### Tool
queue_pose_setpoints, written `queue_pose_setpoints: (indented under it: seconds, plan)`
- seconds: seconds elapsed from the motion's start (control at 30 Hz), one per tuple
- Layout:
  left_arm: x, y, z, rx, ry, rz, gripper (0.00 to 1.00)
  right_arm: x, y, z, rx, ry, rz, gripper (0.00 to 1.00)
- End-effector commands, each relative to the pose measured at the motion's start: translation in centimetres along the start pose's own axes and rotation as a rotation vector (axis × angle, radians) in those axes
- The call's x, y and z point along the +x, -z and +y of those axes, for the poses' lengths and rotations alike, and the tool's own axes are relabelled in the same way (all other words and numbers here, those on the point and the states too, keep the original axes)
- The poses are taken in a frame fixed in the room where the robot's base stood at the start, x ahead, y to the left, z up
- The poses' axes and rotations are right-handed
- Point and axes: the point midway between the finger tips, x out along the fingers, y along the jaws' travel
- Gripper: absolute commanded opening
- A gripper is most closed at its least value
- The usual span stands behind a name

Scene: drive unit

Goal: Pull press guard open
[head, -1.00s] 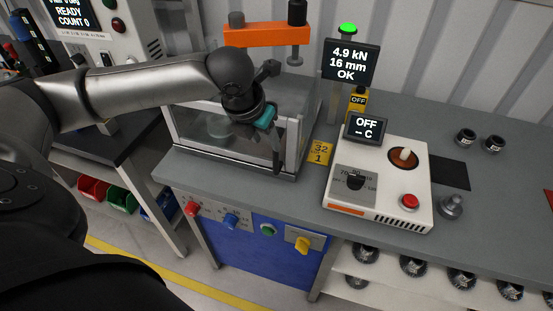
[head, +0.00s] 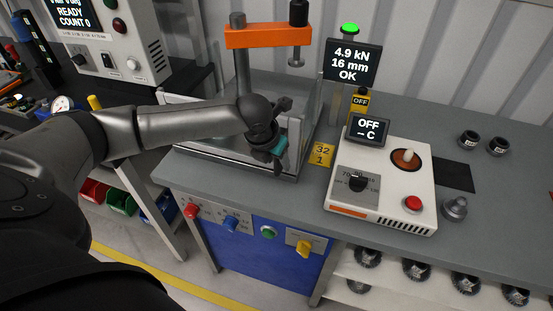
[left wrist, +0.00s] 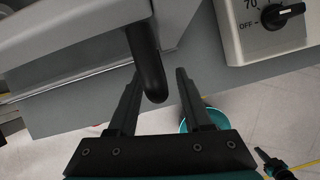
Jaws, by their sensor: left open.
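The press guard (head: 306,118) is a clear box with pale metal edges around the press, on the grey bench. My arm hides part of its front, so I cannot tell from the head view how far it stands open. Its black handle (left wrist: 148,65) shows in the left wrist view, pointing down between the fingertips of my left gripper (left wrist: 159,72). The fingers are open on either side of the handle, with a gap at least on the right. In the head view my left gripper (head: 274,163) is at the guard's front right corner.
The orange press crossbar (head: 268,36) stands above the guard. A white heater box (head: 381,190) with a knob and red button sits to the right. A yellow 32/1 label (head: 321,154) lies between them. Blue cabinet controls (head: 268,233) are below the bench edge.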

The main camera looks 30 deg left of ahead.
Motion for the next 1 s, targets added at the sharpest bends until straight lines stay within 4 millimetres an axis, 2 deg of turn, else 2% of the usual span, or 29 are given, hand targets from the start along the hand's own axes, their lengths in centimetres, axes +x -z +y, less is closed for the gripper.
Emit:
queue_pose_setpoints:
  seconds: [0.07,0.43,1.0]
  plan:
    - [-0.02,0.01,-0.01,0.0,0.0,0.0,0.43,0.0,-0.02,0.03,0.0,0.0,0.0,0.0]
    - [-0.04,-0.01,-0.01,0.0,0.0,0.0,0.01,0.0,-0.04,0.04,0.001,-0.001,0.0,0.0]
    - [-0.06,-0.03,0.0,-0.001,0.0,-0.001,0.0,0.0,-0.05,0.04,0.001,-0.001,-0.001,0.0]
